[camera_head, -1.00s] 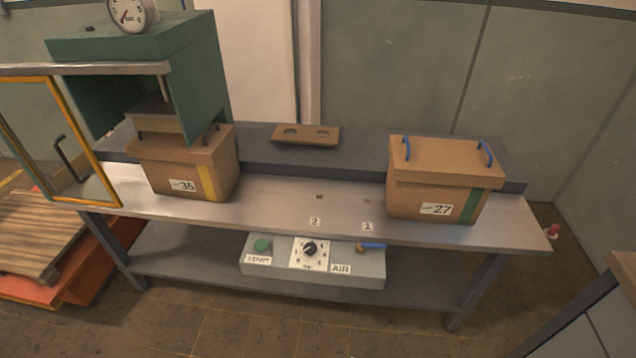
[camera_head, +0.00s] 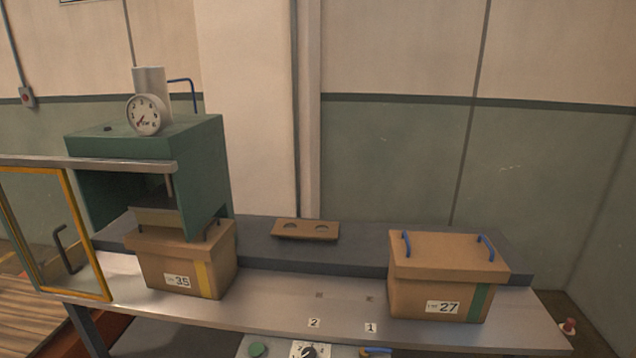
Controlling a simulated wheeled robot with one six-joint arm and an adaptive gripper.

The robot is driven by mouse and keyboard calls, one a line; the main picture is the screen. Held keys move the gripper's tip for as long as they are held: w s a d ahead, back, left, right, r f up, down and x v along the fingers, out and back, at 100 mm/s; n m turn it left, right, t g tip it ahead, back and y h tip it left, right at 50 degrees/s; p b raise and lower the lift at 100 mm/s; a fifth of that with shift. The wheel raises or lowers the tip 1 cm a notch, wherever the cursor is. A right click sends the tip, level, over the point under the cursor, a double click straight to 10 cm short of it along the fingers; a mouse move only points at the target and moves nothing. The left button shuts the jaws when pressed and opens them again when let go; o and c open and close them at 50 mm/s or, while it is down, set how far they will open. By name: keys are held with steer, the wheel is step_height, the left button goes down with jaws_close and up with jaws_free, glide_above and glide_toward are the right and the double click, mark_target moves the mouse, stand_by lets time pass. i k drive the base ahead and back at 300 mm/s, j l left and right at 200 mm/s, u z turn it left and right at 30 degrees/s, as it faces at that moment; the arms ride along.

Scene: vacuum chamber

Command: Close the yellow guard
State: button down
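The yellow guard (camera_head: 72,205) is a yellow-framed, see-through panel at the far left, with a dark handle (camera_head: 66,248) on it. It stands swung out to the left of the green press housing (camera_head: 142,140), so the front of the housing is open. A box labelled 35 (camera_head: 158,272) with a yellow stripe stands on the bench at the housing's opening, under the press plate (camera_head: 157,218). My gripper is not in view.
A box labelled 27 (camera_head: 433,298) with blue handles stands at the right of the bench (camera_head: 270,305). A wooden holder with two holes (camera_head: 305,230) sits on the rear ledge. The bench middle is clear.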

mark_target(106, 296)
steer(key=u, duration=1.4)
